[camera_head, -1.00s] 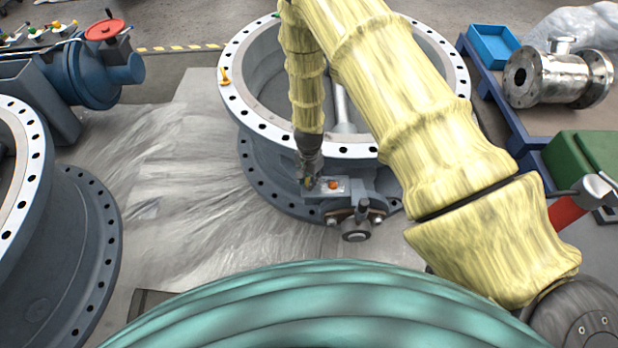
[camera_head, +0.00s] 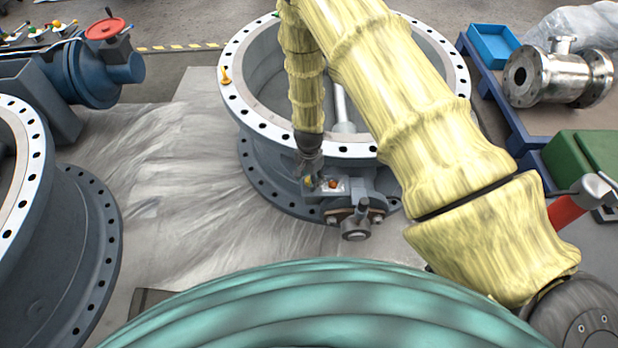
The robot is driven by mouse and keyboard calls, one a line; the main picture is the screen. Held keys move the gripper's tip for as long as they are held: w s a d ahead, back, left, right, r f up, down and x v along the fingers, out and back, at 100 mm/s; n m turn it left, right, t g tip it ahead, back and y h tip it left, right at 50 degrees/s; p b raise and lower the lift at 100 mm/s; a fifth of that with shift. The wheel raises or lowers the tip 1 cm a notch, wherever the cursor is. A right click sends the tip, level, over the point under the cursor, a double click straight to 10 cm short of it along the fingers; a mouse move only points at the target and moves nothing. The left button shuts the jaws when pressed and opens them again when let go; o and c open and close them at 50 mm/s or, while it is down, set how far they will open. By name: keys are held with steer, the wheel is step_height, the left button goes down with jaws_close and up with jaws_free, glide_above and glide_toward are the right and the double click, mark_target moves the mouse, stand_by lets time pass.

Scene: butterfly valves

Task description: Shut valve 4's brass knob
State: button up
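A large grey butterfly valve (camera_head: 270,140) with a pale drilled flange stands in the middle; I cannot read a number on it. On its front side is a bracket with a small light plate (camera_head: 342,185). A small orange-brown knob (camera_head: 332,184) sits on the plate. A yellow-green bit (camera_head: 309,181) shows just left of it. My gripper (camera_head: 311,178) points down at the left end of the plate, close beside the knob. It is small and partly merged with the bracket, so I cannot tell whether its fingers touch anything.
A grey shaft end with bolts (camera_head: 356,228) juts out below the plate. Another large valve (camera_head: 85,240) stands at left. A blue tray (camera_head: 493,45) and a metal pipe piece (camera_head: 555,77) lie at right. Plastic sheeting (camera_head: 190,190) covers the floor between.

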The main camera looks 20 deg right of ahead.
mark_target(309, 179)
step_height(309, 179, up, 12)
stand_by(0.9)
stand_by(0.4)
steer(key=s+d+f+n+p, duration=0.1)
steer(key=s+f+n, duration=0.1)
steer(key=s, duration=0.7)
steer(key=s+d+f+n+p, duration=0.1)
steer(key=s+d+f+n, duration=0.1)
steer(key=s, duration=0.7)
steer(key=s+d+f+n+h+p, duration=0.1)
steer(key=s+d+f+n, duration=0.1)
steer(key=s, duration=0.8)
steer(key=f+n, duration=0.1)
steer(key=n, duration=0.1)
steer(key=shift+d+f+n+p, duration=0.15)
steer(key=shift+f+n+p, duration=0.15)
steer(key=shift+f+p, duration=0.05)
steer(key=s+n, duration=0.1)
steer(key=s, duration=0.1)
steer(key=s+a+r+n, duration=0.1)
steer(key=s, duration=0.2)
steer(key=s+a+n+y, duration=0.1)
steer(key=s, duration=0.2)
steer(key=shift+s+r+p, duration=0.2)
steer(key=shift+r+p, duration=0.1)
steer(key=shift+p, duration=0.1)
steer(key=shift+c, duration=0.5)
